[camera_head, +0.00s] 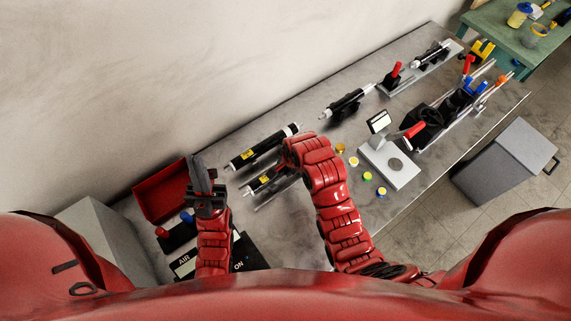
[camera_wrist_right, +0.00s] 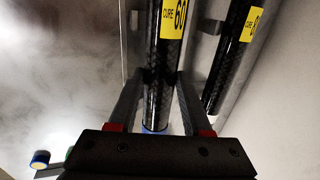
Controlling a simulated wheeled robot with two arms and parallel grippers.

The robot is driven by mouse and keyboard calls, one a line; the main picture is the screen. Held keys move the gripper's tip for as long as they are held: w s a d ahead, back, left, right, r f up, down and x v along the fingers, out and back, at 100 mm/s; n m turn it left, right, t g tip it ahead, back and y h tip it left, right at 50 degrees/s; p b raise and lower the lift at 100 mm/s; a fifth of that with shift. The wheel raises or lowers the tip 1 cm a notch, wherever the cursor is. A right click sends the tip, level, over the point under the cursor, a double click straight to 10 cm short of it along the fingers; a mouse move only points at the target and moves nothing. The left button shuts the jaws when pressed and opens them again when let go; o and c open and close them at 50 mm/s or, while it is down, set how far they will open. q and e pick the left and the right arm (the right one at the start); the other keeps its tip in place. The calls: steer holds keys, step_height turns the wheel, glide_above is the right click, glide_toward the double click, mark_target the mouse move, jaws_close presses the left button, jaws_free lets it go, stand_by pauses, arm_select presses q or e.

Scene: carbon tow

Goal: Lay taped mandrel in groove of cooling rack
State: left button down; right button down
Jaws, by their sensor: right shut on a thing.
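A black mandrel with a yellow label (camera_head: 262,182) is near my right gripper, which the arm mostly hides in the head view. In the right wrist view my right gripper (camera_wrist_right: 158,105) is shut around this mandrel (camera_wrist_right: 164,55), labelled "CURE 60". A second black mandrel with a yellow label (camera_head: 250,155) lies parallel and farther back; it also shows in the right wrist view (camera_wrist_right: 226,65), apart from the held one. Thin metal rails of the rack (camera_head: 275,194) show beside them; contact with the groove is hidden. My left gripper (camera_head: 196,168) is left of the mandrels; its finger gap is unclear.
A red bin (camera_head: 160,190) stands behind my left gripper. A white scale-like device (camera_head: 390,165) and several small coloured pots (camera_head: 367,176) stand to the right. Farther along the bench are a black mandrel on a stand (camera_head: 345,103) and a winding fixture (camera_head: 430,118).

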steer(key=shift+f+b, duration=0.3)
steer(key=shift+f, duration=0.25)
stand_by(0.4)
steer(key=shift+c, duration=1.3)
jaws_free()
steer(key=shift+r+b, duration=0.4)
steer(key=shift+r, duration=0.1)
steer(key=shift+s+d+r+b, duration=0.15)
steer(key=shift+r+b, duration=0.15)
steer(key=shift+r, duration=0.3)
steer(key=p+v, duration=0.9)
steer(key=v, duration=0.6)
